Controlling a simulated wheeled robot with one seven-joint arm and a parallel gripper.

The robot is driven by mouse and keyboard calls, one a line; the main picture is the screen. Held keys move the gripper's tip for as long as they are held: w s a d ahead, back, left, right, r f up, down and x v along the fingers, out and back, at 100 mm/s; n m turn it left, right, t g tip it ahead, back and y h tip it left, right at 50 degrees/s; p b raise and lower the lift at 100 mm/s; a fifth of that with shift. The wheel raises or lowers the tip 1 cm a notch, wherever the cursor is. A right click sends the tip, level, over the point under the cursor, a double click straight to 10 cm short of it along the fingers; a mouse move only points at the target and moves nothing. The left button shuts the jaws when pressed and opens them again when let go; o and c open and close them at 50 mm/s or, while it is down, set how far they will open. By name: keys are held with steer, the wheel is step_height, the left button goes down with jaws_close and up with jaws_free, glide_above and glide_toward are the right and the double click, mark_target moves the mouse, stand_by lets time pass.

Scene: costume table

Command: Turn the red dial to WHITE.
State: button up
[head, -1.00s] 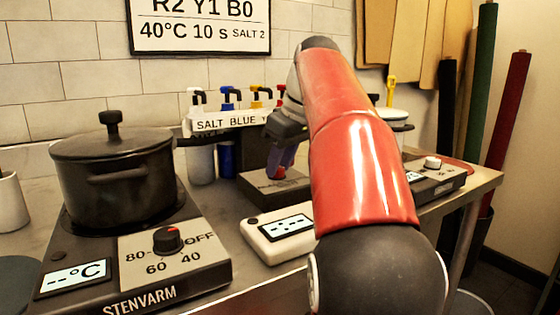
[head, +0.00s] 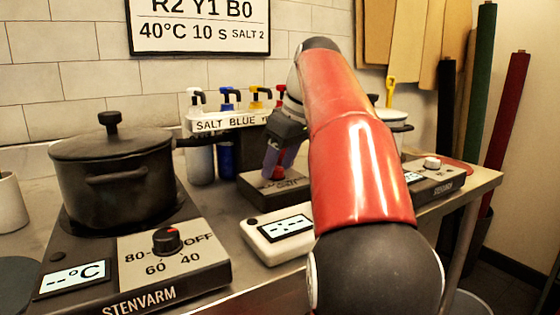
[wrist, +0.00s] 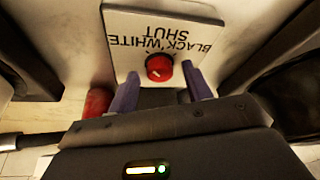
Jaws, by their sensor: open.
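The red dial (wrist: 159,68) sits on a white plate (wrist: 125,22) lettered BLACK, WHITE and SHUT, which appears upside down in the wrist view. A small pale mark shows on the dial's face; which word it points to is unclear. My gripper (wrist: 161,77) is open, with one purple finger on each side of the dial; whether they touch it I cannot tell. In the head view the dial (head: 279,173) is a small red knob on a dark box (head: 254,187), just under my gripper (head: 279,160).
A hotplate (head: 185,275) with its own dial and a lidded black pot (head: 115,185) stand at left. A pale timer box (head: 262,243) lies in front of the dark box. Pump bottles (head: 228,150) stand behind. Another device (head: 440,178) is at right.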

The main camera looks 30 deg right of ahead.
steer(key=v, duration=0.7)
steer(key=shift+r, duration=0.35)
steer(key=shift+s+d, duration=0.1)
stand_by(0.4)
